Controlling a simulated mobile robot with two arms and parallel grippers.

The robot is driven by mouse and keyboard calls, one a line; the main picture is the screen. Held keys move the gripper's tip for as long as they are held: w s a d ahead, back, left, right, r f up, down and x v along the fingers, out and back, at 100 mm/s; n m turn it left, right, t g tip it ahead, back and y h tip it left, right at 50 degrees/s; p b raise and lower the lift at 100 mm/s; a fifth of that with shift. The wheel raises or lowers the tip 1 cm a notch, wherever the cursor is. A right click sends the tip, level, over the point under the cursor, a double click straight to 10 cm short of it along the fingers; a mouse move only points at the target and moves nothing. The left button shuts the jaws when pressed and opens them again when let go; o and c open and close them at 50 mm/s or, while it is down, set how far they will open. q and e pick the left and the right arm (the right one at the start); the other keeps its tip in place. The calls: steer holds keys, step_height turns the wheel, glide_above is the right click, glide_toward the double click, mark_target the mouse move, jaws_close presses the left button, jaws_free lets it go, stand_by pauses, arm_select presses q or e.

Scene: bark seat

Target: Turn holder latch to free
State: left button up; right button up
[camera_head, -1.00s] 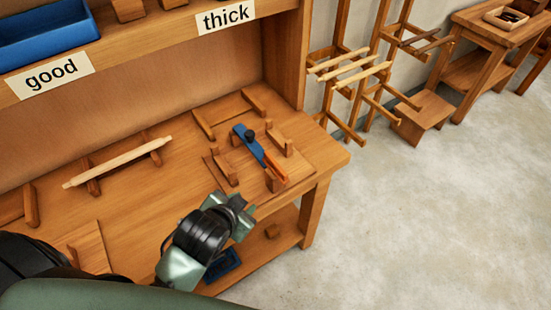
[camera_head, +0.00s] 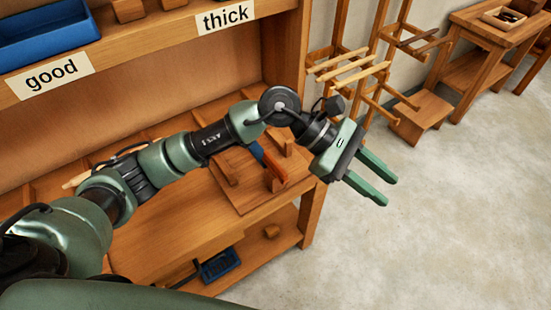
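The holder (camera_head: 229,172) is a set of wooden blocks on a board at the right end of the workbench. Its latch, a blue bar (camera_head: 257,151) with an orange-brown piece (camera_head: 274,166) at its near end, shows only in part. My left arm crosses in front and hides the rest, with the black knob. My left gripper (camera_head: 387,191) is beyond the bench's right edge, over the floor, pointing down and right. Its two green fingers are apart with nothing between them. It does not touch the latch. My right gripper is not in view.
A shelf with "good" (camera_head: 50,76) and "thick" (camera_head: 225,17) labels overhangs the bench's back. A blue bin (camera_head: 45,38) sits on it. A pale rod (camera_head: 75,181) is mostly hidden behind my arm. A wooden rack (camera_head: 347,68) stands behind; floor at right is clear.

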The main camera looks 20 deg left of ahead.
arm_select(q)
steer(key=w+a+f+m+y, duration=0.2)
steer(key=w+a+f+y, duration=0.15)
steer(key=a+y, duration=0.2)
steer(key=m+t+y, duration=0.1)
steer(key=t+y, duration=0.1)
steer(key=y, duration=0.5)
glide_above(275, 162)
steer(key=shift+d+f, duration=0.2)
steer(key=shift+f, duration=0.55)
steer(key=shift+a+f, duration=0.2)
steer(key=shift+a, duration=0.1)
step_height(275, 162, down, 6)
steer(key=shift+d+p, duration=0.1)
steer(key=shift+p, duration=0.95)
steer(key=shift+f, duration=0.65)
jaws_close()
